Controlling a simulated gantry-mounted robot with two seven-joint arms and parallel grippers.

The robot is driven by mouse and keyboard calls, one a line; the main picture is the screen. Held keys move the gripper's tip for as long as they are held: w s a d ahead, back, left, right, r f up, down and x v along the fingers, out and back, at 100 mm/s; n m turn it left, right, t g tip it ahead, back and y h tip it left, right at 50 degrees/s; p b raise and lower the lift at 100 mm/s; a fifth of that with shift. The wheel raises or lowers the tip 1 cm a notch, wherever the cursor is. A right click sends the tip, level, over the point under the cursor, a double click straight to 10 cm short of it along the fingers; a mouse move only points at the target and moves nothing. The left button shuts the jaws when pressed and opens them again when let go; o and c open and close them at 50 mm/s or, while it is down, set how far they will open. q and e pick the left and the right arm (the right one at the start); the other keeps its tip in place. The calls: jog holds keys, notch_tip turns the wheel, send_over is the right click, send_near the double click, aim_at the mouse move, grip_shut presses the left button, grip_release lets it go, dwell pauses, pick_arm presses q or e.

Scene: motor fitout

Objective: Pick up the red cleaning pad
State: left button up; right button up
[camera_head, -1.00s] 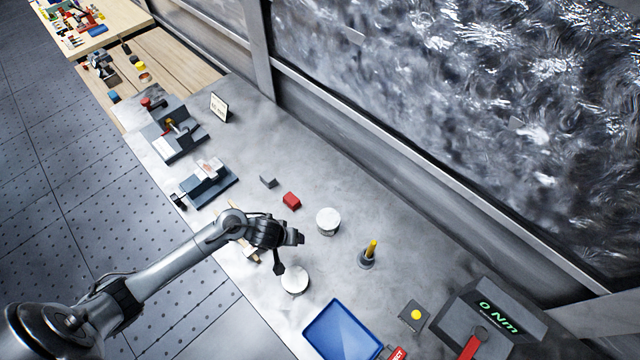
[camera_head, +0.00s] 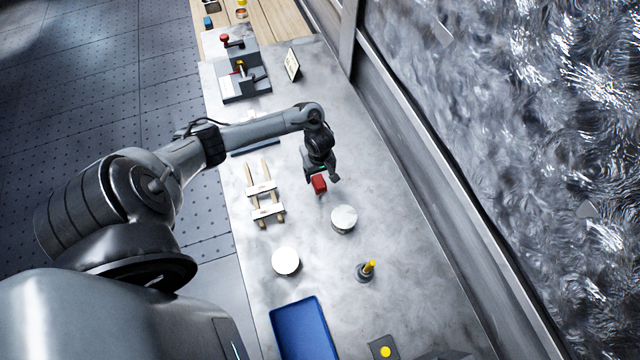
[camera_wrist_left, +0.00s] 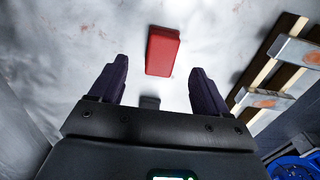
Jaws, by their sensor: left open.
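The red cleaning pad (camera_head: 319,183) is a small red block lying on the grey metal bench. In the left wrist view the pad (camera_wrist_left: 162,52) lies ahead of the fingertips, roughly centred between them. My left gripper (camera_head: 325,170) hangs just above and beside the pad in the head view, partly overlapping it. In the left wrist view the gripper (camera_wrist_left: 160,78) is open and empty, with its two dark fingers well apart. A small dark grey block (camera_wrist_left: 150,102) shows between the fingers near the palm. My right gripper is not in view.
A wooden rack (camera_head: 252,192) with pale plates stands left of the pad. Two white round pieces (camera_head: 343,219) (camera_head: 286,261), a yellow-handled tool (camera_head: 367,269) and a blue tray (camera_head: 302,330) are nearer. The bench right of the pad is clear.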

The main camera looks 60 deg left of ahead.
aim_at(319, 181)
pick_arm(q)
jog(key=shift+s+f+b, duration=0.1)
jog(key=shift+f+b, duration=0.35)
jog(key=shift+f, duration=2.5)
jog(key=c, duration=1.1)
jog(key=shift+c, duration=0.2)
jog(key=shift+r, duration=0.2)
